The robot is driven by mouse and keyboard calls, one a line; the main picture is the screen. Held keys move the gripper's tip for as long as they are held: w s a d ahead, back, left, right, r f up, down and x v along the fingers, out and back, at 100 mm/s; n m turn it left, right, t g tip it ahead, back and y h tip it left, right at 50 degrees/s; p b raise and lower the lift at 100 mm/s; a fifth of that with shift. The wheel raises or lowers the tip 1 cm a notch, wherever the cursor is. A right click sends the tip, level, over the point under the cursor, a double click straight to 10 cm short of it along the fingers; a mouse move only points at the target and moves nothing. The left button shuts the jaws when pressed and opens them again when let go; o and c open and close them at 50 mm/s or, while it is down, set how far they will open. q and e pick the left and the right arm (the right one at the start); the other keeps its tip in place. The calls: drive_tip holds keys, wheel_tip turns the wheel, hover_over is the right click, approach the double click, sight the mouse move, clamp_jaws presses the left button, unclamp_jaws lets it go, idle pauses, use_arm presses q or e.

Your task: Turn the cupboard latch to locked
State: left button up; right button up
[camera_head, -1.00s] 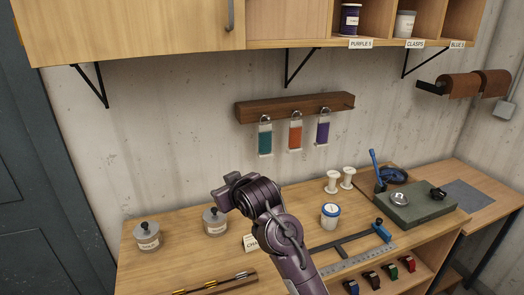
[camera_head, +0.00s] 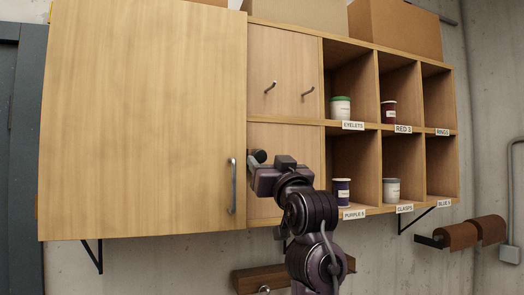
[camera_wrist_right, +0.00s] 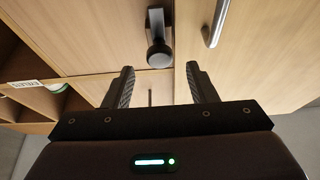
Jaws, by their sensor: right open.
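The cupboard latch (camera_wrist_right: 159,53) shows in the right wrist view as a dark round knob on a grey bar, beside the seam between the door and the neighbouring panel. The cupboard door (camera_head: 140,120) looks shut in the head view, with a metal handle (camera_head: 232,187) near its right edge. My right gripper (camera_wrist_right: 160,84) is open and empty. Its two fingers point toward the latch, which appears between and beyond their tips, apparently not gripped. In the head view my right gripper (camera_head: 264,177) is at the door's right edge and hides most of the latch area. My left gripper is out of view.
Right of the door, a panel with hooks (camera_head: 286,90) and open cubbies (camera_head: 352,65) hold labelled jars. Cardboard boxes (camera_head: 395,27) stand on top. Below are a wooden rack (camera_head: 247,280) and brown rolls (camera_head: 458,236). The door handle also shows close by in the wrist view (camera_wrist_right: 215,24).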

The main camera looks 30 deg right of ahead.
sight(261, 156)
drive_tip(key=p+x, duration=0.2)
drive_tip(key=x, duration=0.2)
drive_tip(key=c, duration=1)
drive_tip(key=shift+o, duration=0.2)
